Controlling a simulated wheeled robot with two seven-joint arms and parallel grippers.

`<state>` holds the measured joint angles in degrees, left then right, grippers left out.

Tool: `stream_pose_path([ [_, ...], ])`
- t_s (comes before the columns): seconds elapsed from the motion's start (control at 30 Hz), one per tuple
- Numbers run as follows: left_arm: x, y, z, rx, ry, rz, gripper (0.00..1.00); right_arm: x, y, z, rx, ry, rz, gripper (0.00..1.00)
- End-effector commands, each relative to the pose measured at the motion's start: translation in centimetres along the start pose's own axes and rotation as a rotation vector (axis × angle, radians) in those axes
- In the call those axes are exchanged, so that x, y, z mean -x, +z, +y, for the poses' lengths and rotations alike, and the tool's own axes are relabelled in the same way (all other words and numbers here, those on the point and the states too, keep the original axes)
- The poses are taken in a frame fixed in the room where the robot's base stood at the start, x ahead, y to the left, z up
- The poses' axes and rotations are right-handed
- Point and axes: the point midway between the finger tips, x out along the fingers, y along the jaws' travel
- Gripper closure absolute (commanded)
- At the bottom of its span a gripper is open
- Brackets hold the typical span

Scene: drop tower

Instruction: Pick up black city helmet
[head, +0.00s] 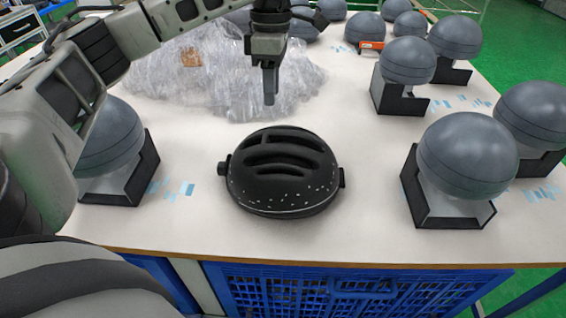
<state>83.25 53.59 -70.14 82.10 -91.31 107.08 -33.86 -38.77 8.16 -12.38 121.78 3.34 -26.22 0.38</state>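The black city helmet (282,178) sits dome-up on the white table, near the front middle. It has long raised ribs or vents on top, pale speckles along its lower front, and a small knob on each side. My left gripper (270,99) hangs above and behind the helmet, pointing down and apart from it. Its fingers show nearly edge-on, so I cannot tell how far apart they are. I see nothing held in it. My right gripper is not in view.
Grey spheres stand in black holders, one at left (108,142), several at right, including one near the front (466,157). Crumpled clear plastic wrap (215,75) lies behind the helmet. The white table (370,215) is bare around the helmet. A blue crate (330,292) is below the front edge.

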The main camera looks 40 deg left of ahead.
Motion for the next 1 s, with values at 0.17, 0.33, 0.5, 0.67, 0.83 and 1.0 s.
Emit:
stream_pose_path([
  [0.17, -3.4, 0.0, -0.1, 0.000, -0.002, 0.000, 0.67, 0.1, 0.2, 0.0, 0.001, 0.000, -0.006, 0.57],
  [0.33, -4.8, 0.1, -0.1, -0.001, -0.001, -0.002, 0.67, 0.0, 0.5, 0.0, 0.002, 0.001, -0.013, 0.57],
  [0.5, -6.3, 0.4, -0.2, -0.002, -0.002, 0.000, 0.67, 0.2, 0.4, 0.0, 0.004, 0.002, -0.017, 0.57],
  [0.67, -8.8, 0.8, -0.4, -0.001, -0.003, 0.000, 0.67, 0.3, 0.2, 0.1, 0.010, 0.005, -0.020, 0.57],
  [0.83, -10.1, 0.8, -0.4, 0.000, 0.000, -0.003, 0.67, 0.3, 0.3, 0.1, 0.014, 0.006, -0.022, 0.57],
  [1.0, -10.1, 0.8, -0.4, 0.000, 0.000, -0.003, 0.67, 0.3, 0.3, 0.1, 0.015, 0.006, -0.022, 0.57],
])
